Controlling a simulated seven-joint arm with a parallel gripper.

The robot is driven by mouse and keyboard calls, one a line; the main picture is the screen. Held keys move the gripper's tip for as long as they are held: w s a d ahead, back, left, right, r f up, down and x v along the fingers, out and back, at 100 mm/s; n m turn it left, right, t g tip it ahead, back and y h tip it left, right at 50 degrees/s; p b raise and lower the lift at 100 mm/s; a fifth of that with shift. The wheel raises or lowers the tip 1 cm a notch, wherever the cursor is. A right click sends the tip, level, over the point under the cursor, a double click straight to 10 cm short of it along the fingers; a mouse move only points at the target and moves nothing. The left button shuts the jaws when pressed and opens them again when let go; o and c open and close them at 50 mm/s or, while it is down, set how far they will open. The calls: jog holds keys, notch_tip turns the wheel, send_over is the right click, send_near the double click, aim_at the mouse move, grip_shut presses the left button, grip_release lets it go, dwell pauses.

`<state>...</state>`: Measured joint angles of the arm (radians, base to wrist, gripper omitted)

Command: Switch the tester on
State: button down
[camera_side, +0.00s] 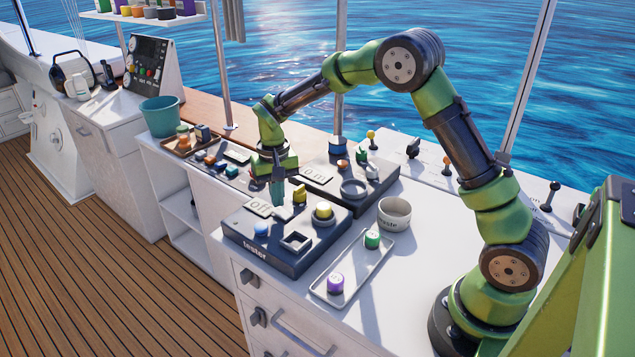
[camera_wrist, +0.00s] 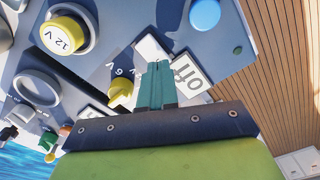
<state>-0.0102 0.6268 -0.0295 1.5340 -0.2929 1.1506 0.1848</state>
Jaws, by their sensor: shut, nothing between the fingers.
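The tester (camera_side: 250,247) is a dark grey box with its name on the front edge, near the middle of the worktop. Another pale plate, reading "on" (camera_side: 316,176), lies farther back. My gripper (camera_side: 277,204) points down between these plates, fingers shut and empty. The fingers partly hide the switch area.
On the tester are a blue button (camera_side: 261,230), a square socket (camera_side: 297,241), a yellow knob (camera_side: 300,194) and a yellow-topped "12 V" piece (camera_side: 323,211). A tray (camera_side: 352,268) with purple and green pieces and a waste cup (camera_side: 394,214) stand to the right.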

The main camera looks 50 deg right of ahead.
aim_at(283, 215)
jog(key=shift+f, duration=0.8)
jog(key=shift+r, duration=3.6)
jog(key=shift+w, duration=0.1)
jog(key=shift+s+a+f+n, duration=0.15)
jog(key=shift+s+f, duration=0.05)
jog(key=shift+s, duration=0.35)
jog(key=shift+s+a+f+n, duration=0.1)
jog(key=shift+s+f+n, duration=0.1)
jog(key=shift+s, duration=0.3)
jog(key=s+a+r+t, duration=0.1)
jog(key=s+r+t, duration=0.1)
jog(key=s+r, duration=0.2)
jog(key=s+a+r+n+t+y, duration=0.1)
jog(key=s+r, duration=0.3)
jog(key=s, duration=0.7)
jog(key=s+a+r+t+y, duration=0.1)
jog(key=s+r+t, duration=0.3)
jog(key=s, duration=0.3)
jog(key=shift+s+a+r, duration=0.15)
jog(key=shift+r, duration=0.15)
